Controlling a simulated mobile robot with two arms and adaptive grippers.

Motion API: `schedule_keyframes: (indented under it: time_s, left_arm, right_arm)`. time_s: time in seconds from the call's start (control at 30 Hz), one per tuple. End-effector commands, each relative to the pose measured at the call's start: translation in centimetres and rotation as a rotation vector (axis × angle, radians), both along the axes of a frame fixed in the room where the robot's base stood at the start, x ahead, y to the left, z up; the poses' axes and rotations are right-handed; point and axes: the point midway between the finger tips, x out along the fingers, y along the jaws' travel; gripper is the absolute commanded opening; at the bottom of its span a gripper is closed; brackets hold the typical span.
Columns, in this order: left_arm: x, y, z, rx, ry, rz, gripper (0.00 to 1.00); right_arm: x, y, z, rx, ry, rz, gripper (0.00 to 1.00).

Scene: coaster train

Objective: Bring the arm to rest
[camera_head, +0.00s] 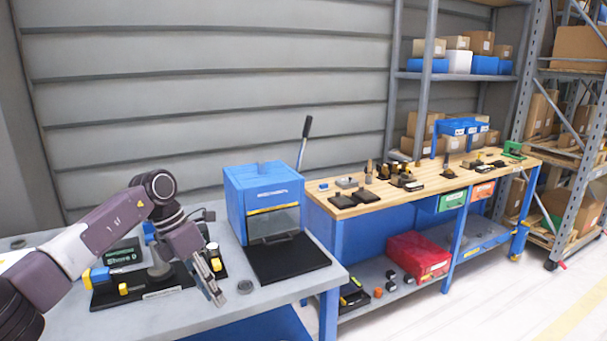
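My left arm comes in from the left over the grey table. My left gripper (216,290) points down and to the right above the table's front part, left of a small dark round piece (245,287). Its fingers look close together, but their gap is too small to judge. I see nothing clearly held between them. Behind the gripper, a black base with a stand and yellow-topped pieces is partly hidden by my arm. My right gripper is not in view.
A blue box-shaped machine (262,200) with a lever (304,138) and a black plate (287,259) stands right of the gripper. A wooden-topped workbench (440,186) with small parts and a red bin (418,258) stands further right. The floor (480,310) at front right is clear.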

Motion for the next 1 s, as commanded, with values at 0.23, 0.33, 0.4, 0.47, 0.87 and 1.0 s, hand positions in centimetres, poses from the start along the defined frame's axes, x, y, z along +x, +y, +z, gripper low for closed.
schedule_keyframes:
  time_s: [0.23,0.33,0.4,0.47,0.87,1.0]
  left_arm:
    - [0.0,-9.7,-6.3,-0.388,0.086,0.137,0.26]
    - [0.3,-14.0,-8.9,-0.609,0.154,0.284,0.26]
    - [0.8,-16.1,-10.6,-0.757,0.207,0.416,0.26]
    - [1.4,-17.1,-12.3,-0.870,0.259,0.549,0.26]
    - [-0.9,-9.9,-34.1,-1.254,0.598,1.717,0.26]
    - [-6.3,-5.9,-42.6,-1.220,0.668,2.083,0.26]
  right_arm:
    - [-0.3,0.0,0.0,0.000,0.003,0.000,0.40]
    - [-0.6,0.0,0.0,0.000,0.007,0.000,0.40]
    - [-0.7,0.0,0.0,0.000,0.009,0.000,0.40]
    - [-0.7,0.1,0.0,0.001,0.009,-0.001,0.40]
    - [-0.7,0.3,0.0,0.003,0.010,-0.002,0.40]
    - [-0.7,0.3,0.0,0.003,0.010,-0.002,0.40]
